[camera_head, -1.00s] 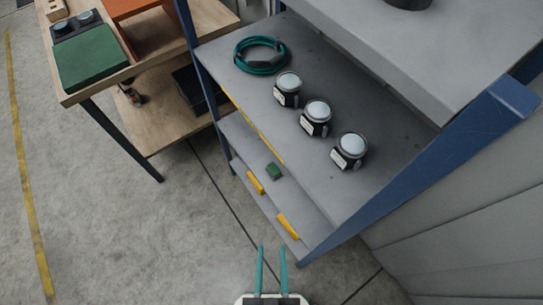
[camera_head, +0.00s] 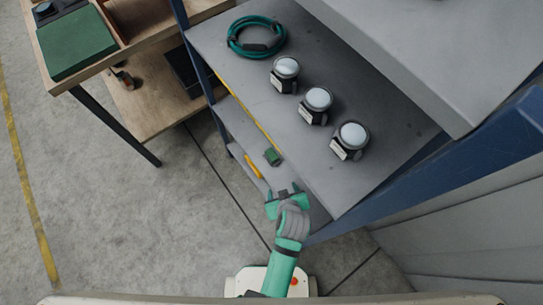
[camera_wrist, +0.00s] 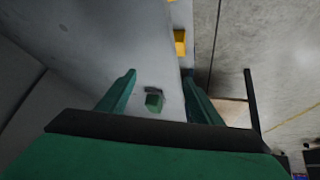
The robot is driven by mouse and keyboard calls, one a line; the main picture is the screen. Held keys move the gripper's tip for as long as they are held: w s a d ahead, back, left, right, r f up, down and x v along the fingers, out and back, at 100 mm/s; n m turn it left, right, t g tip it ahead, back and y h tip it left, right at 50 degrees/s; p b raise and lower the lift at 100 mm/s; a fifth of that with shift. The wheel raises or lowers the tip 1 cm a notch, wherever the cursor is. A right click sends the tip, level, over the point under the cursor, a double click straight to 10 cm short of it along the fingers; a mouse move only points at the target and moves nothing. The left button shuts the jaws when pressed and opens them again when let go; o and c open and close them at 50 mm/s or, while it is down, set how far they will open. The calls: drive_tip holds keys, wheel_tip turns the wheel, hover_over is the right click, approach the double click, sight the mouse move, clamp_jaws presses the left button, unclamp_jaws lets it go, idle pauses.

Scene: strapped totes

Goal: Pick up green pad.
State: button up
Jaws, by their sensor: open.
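The green pad (camera_head: 273,157) looks like a small dark green block. It lies on the lower grey shelf (camera_head: 235,117), near its front edge. My gripper (camera_head: 284,189) is over the same shelf, nearer to me than the pad, with its fingers apart. In the wrist view the pad (camera_wrist: 154,102) shows between the two teal fingers of my gripper (camera_wrist: 160,78), with a grey piece at its upper side. The fingers hold nothing. I cannot tell the exact gap to the pad.
A yellow strip (camera_head: 253,166) sits on the lower shelf's front edge. The upper shelf (camera_head: 240,80) carries a teal cable coil (camera_head: 256,37) and three domed devices (camera_head: 318,105). A blue post (camera_head: 420,180) stands right. A wooden bench left holds a large green mat (camera_head: 76,44).

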drive_tip(key=w+d+g, duration=0.1)
drive_tip(key=w+d+r+n+y, duration=0.1)
drive_tip(key=w+d+n+g, duration=0.1)
drive_tip(key=w, duration=0.1)
drive_tip(key=shift+r+g+y, duration=0.3)
drive_tip(key=shift+r, duration=0.05)
drive_tip(key=shift+w+d+r+n+g, duration=0.2)
drive_tip(key=shift+r+n+g, duration=0.15)
drive_tip(key=shift+n, duration=0.25)
approach(271, 153)
drive_tip(key=x, duration=0.5)
drive_tip(key=shift+f, duration=0.25)
drive_tip(key=shift+x, duration=2.5)
drive_tip(key=c, duration=1.1)
